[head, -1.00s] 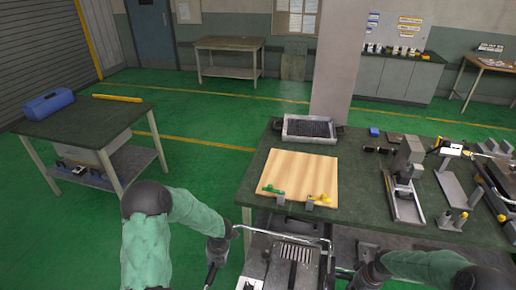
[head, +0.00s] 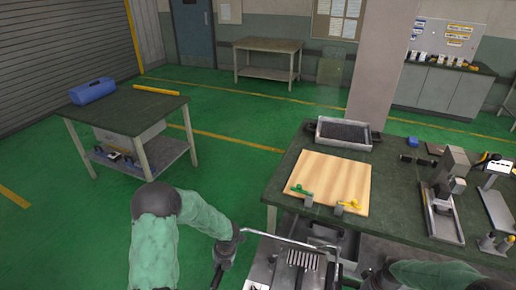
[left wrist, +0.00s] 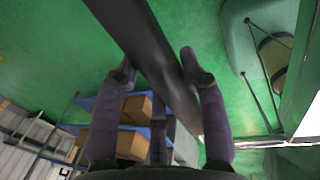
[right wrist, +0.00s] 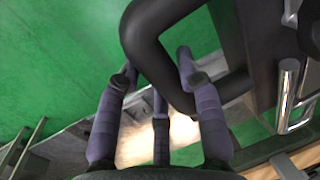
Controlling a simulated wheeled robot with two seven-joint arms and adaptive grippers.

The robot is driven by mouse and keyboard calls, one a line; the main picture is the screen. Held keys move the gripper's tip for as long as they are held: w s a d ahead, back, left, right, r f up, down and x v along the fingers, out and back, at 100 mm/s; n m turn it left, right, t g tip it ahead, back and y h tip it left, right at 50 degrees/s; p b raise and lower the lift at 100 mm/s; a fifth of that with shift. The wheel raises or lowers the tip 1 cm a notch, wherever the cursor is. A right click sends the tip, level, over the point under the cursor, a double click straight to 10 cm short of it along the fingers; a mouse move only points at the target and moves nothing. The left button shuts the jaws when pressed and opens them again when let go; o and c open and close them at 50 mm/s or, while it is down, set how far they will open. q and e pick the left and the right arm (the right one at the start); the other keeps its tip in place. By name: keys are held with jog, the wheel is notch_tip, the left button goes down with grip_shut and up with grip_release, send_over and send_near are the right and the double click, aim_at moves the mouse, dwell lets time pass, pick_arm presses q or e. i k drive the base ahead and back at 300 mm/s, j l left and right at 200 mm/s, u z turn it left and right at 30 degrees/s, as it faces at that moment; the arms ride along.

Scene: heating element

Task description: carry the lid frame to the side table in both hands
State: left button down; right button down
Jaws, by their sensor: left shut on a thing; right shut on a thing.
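The lid frame (head: 264,268), a grey metal piece with a slotted plate and a bent rod, is at the bottom of the head view, partly cut off. My left gripper (head: 222,258) is at its left side; in the left wrist view its fingers (left wrist: 157,62) are shut around a dark bar. My right gripper (head: 378,278) is at its right side, partly hidden by my arm; in the right wrist view its fingers (right wrist: 156,62) are shut on a black curved handle. The side table (head: 165,110) stands ahead to the left, with a dark green top and a lower shelf.
A blue toolbox (head: 93,90) and a yellow bar (head: 157,90) lie on the side table's far part; its near part is clear. The workbench (head: 390,203) on the right holds a wooden board (head: 330,180), a tray (head: 343,134) and tools. Green floor lies between the tables.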

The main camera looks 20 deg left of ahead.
aim_at(128, 108)
jog(key=j+u, duration=0.1)
jog(key=u, duration=2.35)
jog(key=i, duration=3.85)
jog(key=j+u, duration=0.05)
jog(key=j, duration=0.1)
